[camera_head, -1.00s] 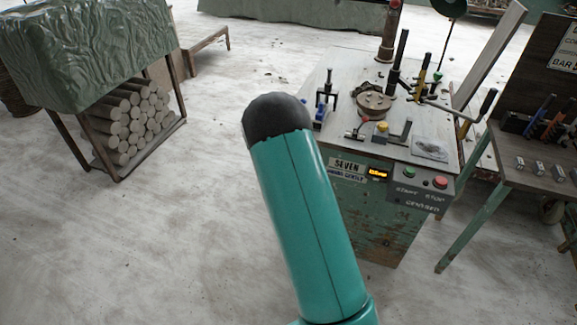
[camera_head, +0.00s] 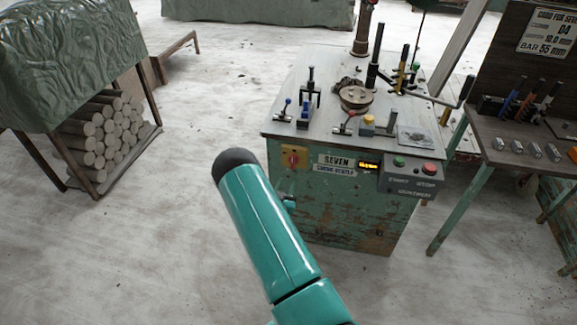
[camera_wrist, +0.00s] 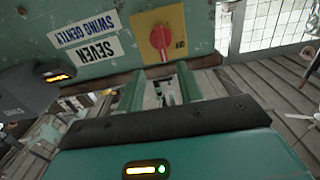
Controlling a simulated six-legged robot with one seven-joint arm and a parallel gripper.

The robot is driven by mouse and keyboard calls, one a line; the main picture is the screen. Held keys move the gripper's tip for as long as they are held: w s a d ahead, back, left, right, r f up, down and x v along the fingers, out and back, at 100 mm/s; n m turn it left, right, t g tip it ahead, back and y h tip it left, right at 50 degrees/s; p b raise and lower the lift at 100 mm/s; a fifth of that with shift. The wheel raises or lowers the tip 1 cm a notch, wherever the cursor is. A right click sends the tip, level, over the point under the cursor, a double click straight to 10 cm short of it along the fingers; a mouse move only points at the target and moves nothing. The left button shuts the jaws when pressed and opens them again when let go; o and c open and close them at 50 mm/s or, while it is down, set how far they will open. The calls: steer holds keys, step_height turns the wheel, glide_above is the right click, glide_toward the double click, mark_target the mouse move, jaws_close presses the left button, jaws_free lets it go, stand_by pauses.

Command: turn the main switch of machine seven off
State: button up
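Machine seven (camera_head: 350,205) is a worn green cabinet with a pale top, a "SEVEN" label (camera_head: 337,162) and a lit amber display (camera_head: 369,165). Its main switch (camera_head: 293,158) is a red knob on a yellow plate at the front's upper left. In the wrist view, where the label is upside down, the switch (camera_wrist: 160,38) shows at top centre, its handle roughly upright in the picture. My gripper (camera_wrist: 160,84) is open and empty, its two teal fingers apart just below the switch, not touching it. In the head view my arm hides most of the gripper.
A box with green (camera_head: 399,161) and red (camera_head: 428,168) buttons juts from the machine's front right. Levers and a round die (camera_head: 356,98) crowd its top. A side table (camera_head: 535,165) stands right, a covered rack of bars (camera_head: 100,130) left. The floor between is clear.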

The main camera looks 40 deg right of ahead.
mark_target(292, 164)
steer(key=x, duration=1.1)
steer(key=shift+f, duration=0.1)
steer(key=shift+w+d, duration=0.4)
steer(key=shift+w, duration=0.1)
jaws_close()
